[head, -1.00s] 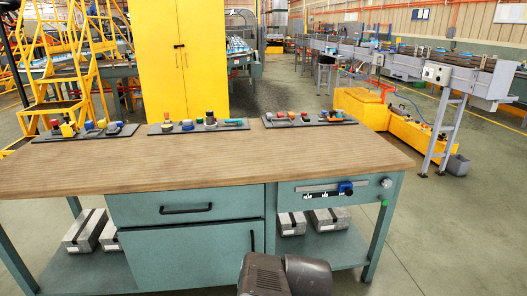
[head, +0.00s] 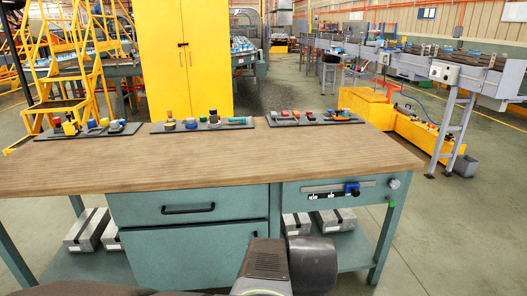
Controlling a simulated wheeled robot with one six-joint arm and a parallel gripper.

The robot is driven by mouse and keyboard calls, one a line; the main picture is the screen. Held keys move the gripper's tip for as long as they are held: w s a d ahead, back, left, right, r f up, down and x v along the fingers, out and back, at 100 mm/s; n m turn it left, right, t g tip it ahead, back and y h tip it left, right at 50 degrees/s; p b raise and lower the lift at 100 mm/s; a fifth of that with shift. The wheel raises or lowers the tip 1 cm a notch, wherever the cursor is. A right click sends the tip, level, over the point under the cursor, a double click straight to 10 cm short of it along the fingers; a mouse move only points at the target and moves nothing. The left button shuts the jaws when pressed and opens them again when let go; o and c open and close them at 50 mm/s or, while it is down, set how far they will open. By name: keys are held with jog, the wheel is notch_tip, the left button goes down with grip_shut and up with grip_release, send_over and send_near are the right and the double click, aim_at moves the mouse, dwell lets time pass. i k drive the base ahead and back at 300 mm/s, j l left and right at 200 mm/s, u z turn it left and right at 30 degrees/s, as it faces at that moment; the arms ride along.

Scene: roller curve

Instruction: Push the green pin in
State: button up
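A small green pin (head: 391,201) shows at the right end of the workbench front, at the top of the right leg, just below a grey round knob (head: 394,183). It is too small to tell how far it stands out. My gripper is not in view.
The workbench (head: 230,160) has a clear wooden top with three dark boards of coloured parts along its back edge. A blue slider (head: 352,189) sits on a rail left of the knob. Grey blocks (head: 336,219) lie on the lower shelf.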

aim_at(392, 203)
jog(key=j, duration=0.25)
jog(key=u, duration=0.45)
jog(key=z, duration=1.75)
jog(key=u, duration=1.7)
jog(key=z, duration=1.35)
jog(key=i+l+z, duration=0.15)
jog(key=z, duration=0.2)
jog(key=i, duration=0.05)
